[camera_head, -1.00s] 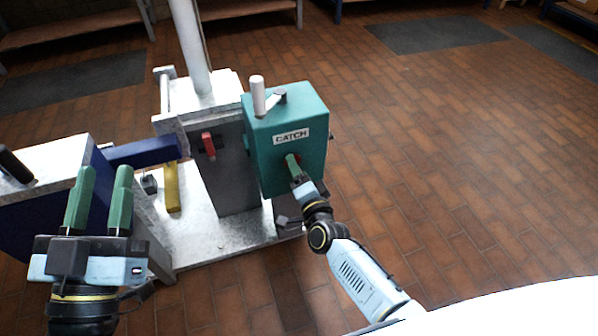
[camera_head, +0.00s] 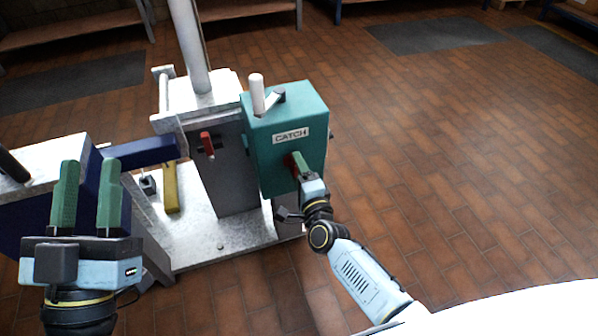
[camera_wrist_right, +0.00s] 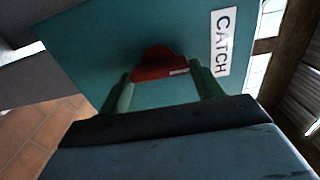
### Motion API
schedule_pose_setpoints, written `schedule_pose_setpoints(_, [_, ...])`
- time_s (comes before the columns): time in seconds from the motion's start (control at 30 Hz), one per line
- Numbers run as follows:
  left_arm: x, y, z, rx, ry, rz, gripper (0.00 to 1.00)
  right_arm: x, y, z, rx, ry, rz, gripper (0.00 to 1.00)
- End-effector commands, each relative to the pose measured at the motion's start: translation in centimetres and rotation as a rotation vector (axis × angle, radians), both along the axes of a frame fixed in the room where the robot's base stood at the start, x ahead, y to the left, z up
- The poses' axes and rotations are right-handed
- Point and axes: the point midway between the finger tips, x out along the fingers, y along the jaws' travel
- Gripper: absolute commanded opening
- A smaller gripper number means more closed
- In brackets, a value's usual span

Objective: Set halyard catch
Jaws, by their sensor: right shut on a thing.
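The teal box labelled CATCH (camera_head: 304,108) stands on the right of the metal stand. A red handle (camera_wrist_right: 158,66) sits on its front face below the label; in the head view only a little red shows beside my fingers. My right gripper (camera_head: 299,164) is shut on the red handle, with one green finger on each side of it in the right wrist view (camera_wrist_right: 163,78). A white upright lever (camera_head: 257,94) sticks out of the box's top. My left gripper (camera_head: 84,178) is open and empty, in front of the blue cabinet at left.
A grey mast (camera_head: 190,45) rises from the stand. A smaller red lever (camera_head: 207,143) sits on the grey post left of the box. A blue beam (camera_head: 145,152) and a yellow bar (camera_head: 171,188) lie further left. The brick floor (camera_head: 430,190) at right is clear.

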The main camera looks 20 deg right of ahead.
Motion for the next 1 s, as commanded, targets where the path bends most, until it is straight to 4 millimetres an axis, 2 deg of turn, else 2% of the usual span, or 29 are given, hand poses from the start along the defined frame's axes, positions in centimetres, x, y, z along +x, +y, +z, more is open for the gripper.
schedule_pose_setpoints(0.2, [0.0,0.0,0.0,0.000,0.000,0.000,0.36,-0.1,0.1,-0.1,0.006,0.003,0.001,0.43])
schedule_pose_setpoints(0.23, [0.0,0.0,0.0,-0.001,0.000,-0.001,0.36,-0.1,0.1,-0.1,0.006,0.003,0.001,0.67])
schedule_pose_setpoints(0.4, [0.0,0.0,0.0,-0.001,0.001,-0.001,0.36,0.0,0.1,-0.1,0.004,0.002,0.001,0.87])
schedule_pose_setpoints(0.77, [0.1,0.0,0.1,0.003,0.010,0.000,0.36,-0.4,0.0,0.0,0.002,0.002,0.000,0.87])
schedule_pose_setpoints(0.87, [0.6,0.0,-0.4,0.022,0.067,0.002,0.36,-1.4,0.0,0.0,0.002,0.003,0.000,0.87])
schedule_pose_setpoints(1.0, [1.2,0.0,-1.9,0.061,0.191,0.007,0.36,-3.4,-0.1,0.1,0.003,0.003,0.000,0.87])
